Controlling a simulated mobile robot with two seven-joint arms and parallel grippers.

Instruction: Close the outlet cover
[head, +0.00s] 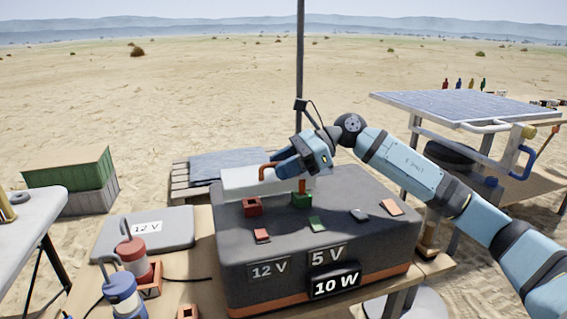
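A dark grey power box (270,285) stands on the wooden table, with labels 12 V, 5 V and 10 W on its front. On its top are a raised red outlet piece (253,207) and a raised green outlet piece (302,200). Flat flap-like pieces lie on the same top: red (262,236), green (317,224), grey (359,215) and orange (392,208). My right gripper (284,178) is over the back of the box, its orange fingers apart and nothing seen between them. One finger is right above the green outlet piece; I cannot tell if it touches. My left gripper is out of view.
A white block-like object (240,182) is behind the gripper. A grey 12 V case (125,235), a red-topped canister (133,257) and a blue canister (122,296) stand at left. A pole rises behind the box. A solar panel table (465,108) is at right.

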